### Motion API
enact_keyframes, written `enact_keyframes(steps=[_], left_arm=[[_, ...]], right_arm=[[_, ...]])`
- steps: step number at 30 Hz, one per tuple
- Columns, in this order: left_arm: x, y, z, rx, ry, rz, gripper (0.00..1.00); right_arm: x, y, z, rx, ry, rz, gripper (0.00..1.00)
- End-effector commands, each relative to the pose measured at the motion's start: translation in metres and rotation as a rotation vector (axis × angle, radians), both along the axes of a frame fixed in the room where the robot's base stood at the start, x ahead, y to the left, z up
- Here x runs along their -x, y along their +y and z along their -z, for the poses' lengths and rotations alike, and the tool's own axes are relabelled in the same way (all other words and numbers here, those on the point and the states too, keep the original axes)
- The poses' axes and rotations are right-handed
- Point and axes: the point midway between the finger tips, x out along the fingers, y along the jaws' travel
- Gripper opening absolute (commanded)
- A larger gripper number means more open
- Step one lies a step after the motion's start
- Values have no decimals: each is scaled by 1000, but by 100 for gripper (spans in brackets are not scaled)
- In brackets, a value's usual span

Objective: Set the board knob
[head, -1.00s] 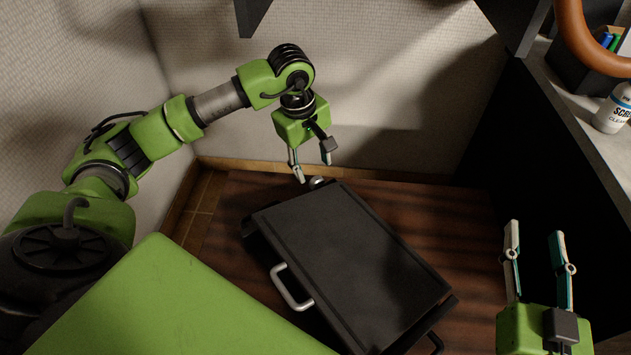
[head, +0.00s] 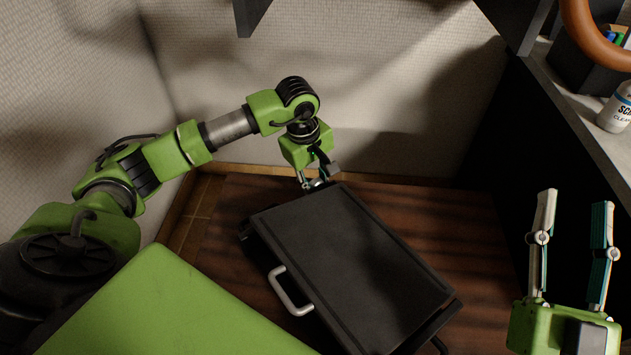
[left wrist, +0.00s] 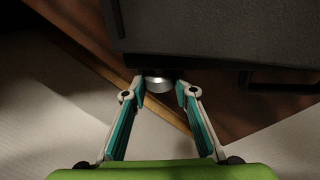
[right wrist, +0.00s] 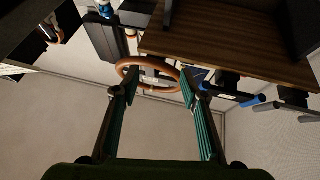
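The board (head: 345,262) is a dark flat griddle-like slab with a silver side handle (head: 290,291), lying on the brown wooden table. Its silver round knob (left wrist: 159,84) shows at its edge in the left wrist view, between the fingertips of my left gripper (left wrist: 159,93). The fingers are spread on either side of the knob, and I see small gaps. In the head view this gripper (head: 316,182) is at the far corner of the board and partly hides the knob. My right gripper (head: 573,215) is open and empty, raised at the right.
The wooden table (head: 440,215) has bare room right of the board. Walls stand behind and left. A shelf at the right holds a white bottle (head: 615,108), a dark pen box (head: 585,65) and a brown ring (head: 590,40), also in the right wrist view (right wrist: 122,68).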

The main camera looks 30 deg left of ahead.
Motion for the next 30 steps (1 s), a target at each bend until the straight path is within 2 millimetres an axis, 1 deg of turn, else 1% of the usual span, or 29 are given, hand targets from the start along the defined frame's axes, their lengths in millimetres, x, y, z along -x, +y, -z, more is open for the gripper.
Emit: enact_keyframes(steps=[1, 2, 8, 11, 14, 17, 21, 24, 27, 30], left_arm=[[0, 0, 0, 0, 0, 0, 7], [0, 0, 0, 0, 0, 0, 5], [0, 0, 0, -1, 3, 0, 5], [0, 0, -1, -5, 14, -1, 5], [-1, -1, -2, -13, 33, -1, 5], [-2, -1, -3, -27, 66, -1, 5], [-4, -1, -4, -53, 131, -3, 5], [-5, -2, -4, -75, 189, -1, 5], [-5, -2, -3, -101, 250, -2, 5], [-6, -3, -2, -127, 314, -2, 5]], right_arm=[[0, 0, 0, 0, 0, 0, 40], [0, 0, 0, 0, 0, 0, 40], [0, 0, 0, 1, 3, 0, 40], [-3, 0, 5, 9, 31, 1, 40], [-9, -1, 18, 29, 101, 7, 40], [-16, -2, 36, 53, 191, 13, 40], [-22, -4, 70, 96, 351, 21, 40], [-22, -7, 95, 125, 462, 28, 40], [-21, -10, 114, 146, 545, 32, 40], [-19, -11, 122, 154, 575, 35, 40]])
